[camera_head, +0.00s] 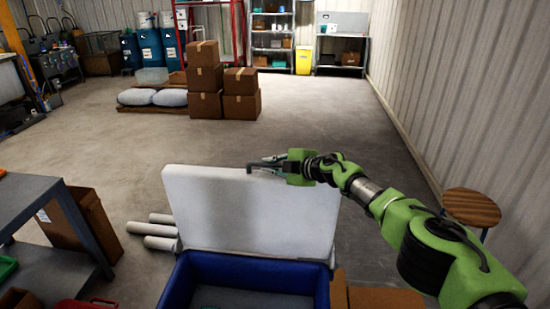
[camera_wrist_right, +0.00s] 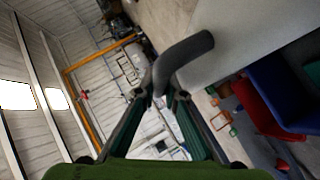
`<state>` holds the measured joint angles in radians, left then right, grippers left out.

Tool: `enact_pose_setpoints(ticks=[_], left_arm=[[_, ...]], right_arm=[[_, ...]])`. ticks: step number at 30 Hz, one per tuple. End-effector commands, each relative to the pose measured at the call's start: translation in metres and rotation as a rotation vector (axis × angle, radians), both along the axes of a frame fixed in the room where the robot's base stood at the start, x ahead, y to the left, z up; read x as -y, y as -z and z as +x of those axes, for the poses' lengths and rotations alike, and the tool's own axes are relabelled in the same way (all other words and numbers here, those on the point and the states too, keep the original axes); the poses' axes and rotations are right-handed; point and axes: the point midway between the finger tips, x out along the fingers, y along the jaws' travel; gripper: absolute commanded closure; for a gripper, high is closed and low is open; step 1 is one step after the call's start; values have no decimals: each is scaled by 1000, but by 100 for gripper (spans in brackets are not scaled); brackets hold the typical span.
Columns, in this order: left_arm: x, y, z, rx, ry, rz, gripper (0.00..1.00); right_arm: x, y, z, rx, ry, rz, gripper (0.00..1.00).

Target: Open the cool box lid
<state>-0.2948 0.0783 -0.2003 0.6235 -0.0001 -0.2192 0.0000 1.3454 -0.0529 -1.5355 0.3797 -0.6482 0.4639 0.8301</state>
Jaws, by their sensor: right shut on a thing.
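The blue cool box (camera_head: 180,280) stands at the bottom middle of the head view. Its white lid (camera_head: 250,208) stands raised, close to upright, at the box's far side, and the blue interior shows. A dark grey bent handle (camera_head: 257,166) is at the lid's top edge. My right gripper (camera_head: 280,164) is shut on this handle. In the right wrist view the fingertips (camera_wrist_right: 160,92) close around the curved handle (camera_wrist_right: 184,54), beside the pale lid (camera_wrist_right: 245,35). My left gripper is not in view.
A grey bench (camera_head: 45,200) stands at left, with a cardboard box (camera_head: 92,212) beside it. White rolls (camera_head: 152,229) lie left of the lid. A round wooden stool (camera_head: 470,206) is at right, near the wall. Stacked cartons (camera_head: 205,80) stand behind; the floor between is clear.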

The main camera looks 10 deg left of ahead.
Motion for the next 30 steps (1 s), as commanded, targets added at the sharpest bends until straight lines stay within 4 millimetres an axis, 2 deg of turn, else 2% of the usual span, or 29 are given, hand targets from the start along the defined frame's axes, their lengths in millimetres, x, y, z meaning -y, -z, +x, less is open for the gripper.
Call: enact_pose_setpoints(ticks=[6,15,16,30], left_arm=[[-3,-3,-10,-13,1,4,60],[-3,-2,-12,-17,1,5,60],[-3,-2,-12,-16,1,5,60],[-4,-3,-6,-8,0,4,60]], right_arm=[[0,1,0,-9,5,-2,100],[0,2,-1,-9,3,-3,100],[0,2,-1,-9,2,-2,82],[3,-1,-2,-7,1,-4,82]])
